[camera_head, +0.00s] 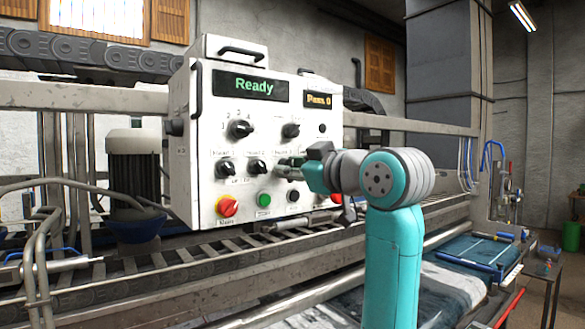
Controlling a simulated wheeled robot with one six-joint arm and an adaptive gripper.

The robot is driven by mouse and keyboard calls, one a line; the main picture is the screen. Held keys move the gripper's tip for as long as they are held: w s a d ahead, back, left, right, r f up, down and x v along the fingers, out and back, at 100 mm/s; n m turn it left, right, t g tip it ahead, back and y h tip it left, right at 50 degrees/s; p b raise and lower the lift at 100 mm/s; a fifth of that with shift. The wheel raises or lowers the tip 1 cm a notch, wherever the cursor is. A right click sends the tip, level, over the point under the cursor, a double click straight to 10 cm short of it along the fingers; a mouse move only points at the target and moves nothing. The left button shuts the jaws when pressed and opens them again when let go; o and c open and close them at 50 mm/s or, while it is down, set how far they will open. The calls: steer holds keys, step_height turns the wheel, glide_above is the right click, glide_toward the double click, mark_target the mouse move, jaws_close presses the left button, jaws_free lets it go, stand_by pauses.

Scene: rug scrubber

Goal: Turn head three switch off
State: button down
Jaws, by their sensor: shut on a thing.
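The white control box (208,105) carries a lower row of black rotary switches. The first switch (225,169) and the second switch (257,167) show clearly. The head three switch is third in this row, and my gripper (288,168) covers it. My gripper comes in from the right and is shut on that switch at the panel face. The switch's pointer and its off marking are hidden or too small to read.
Above are two more black knobs (240,129) (291,130), a green "Ready" display (250,87) and an amber display (318,101). Below are a red-and-yellow main switch (227,207), a green button (264,200) and a dark button (293,196). A conveyor frame (190,297) runs below the box.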

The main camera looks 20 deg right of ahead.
steer(key=n, duration=1)
steer(key=shift+n, duration=0.4)
stand_by(0.4)
steer(key=c, duration=0.9)
jaws_free()
steer(key=v, duration=1.2)
